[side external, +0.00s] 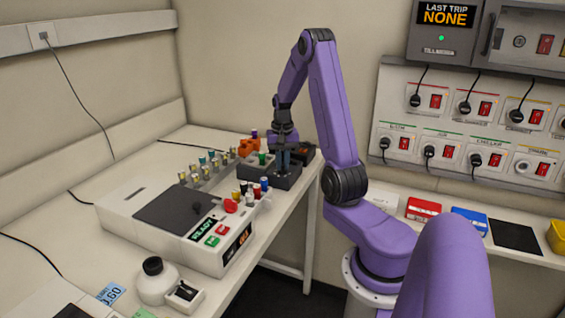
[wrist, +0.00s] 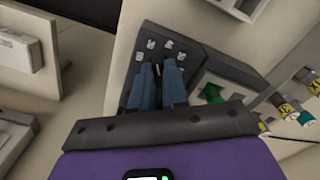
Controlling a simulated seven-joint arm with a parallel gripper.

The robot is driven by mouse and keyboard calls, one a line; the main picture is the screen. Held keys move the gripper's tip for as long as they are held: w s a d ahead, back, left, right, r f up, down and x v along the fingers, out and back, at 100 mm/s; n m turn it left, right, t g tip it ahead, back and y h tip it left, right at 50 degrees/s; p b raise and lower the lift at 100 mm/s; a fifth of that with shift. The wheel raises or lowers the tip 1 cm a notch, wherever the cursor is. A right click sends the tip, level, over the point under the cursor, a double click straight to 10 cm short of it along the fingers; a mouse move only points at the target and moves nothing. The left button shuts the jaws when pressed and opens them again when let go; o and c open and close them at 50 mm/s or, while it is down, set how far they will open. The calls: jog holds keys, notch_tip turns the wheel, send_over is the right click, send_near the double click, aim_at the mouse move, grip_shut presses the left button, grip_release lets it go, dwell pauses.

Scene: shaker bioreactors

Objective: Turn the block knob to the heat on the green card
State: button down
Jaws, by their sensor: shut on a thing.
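My gripper (side external: 284,165) points down over a dark block (side external: 287,183) at the far right end of the bench. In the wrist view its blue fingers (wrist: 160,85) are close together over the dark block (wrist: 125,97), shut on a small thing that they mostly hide. I cannot make out a block knob for certain.
Beside the dark block is a grey unit with a green piece (side external: 262,158). Several colour-capped vials stand close by. A white machine (side external: 150,228) with a dark lid, a red knob (side external: 231,206) and a READY display fills the middle bench. A white bottle (side external: 155,285) stands in front.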

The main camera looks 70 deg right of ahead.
jog(key=m, duration=0.6)
dwell(0.6)
jog(key=c, duration=1.1)
grip_release()
jog(key=shift+c, duration=0.2)
notch_tip(320, 180, up, 18)
jog(key=shift+f, duration=0.25)
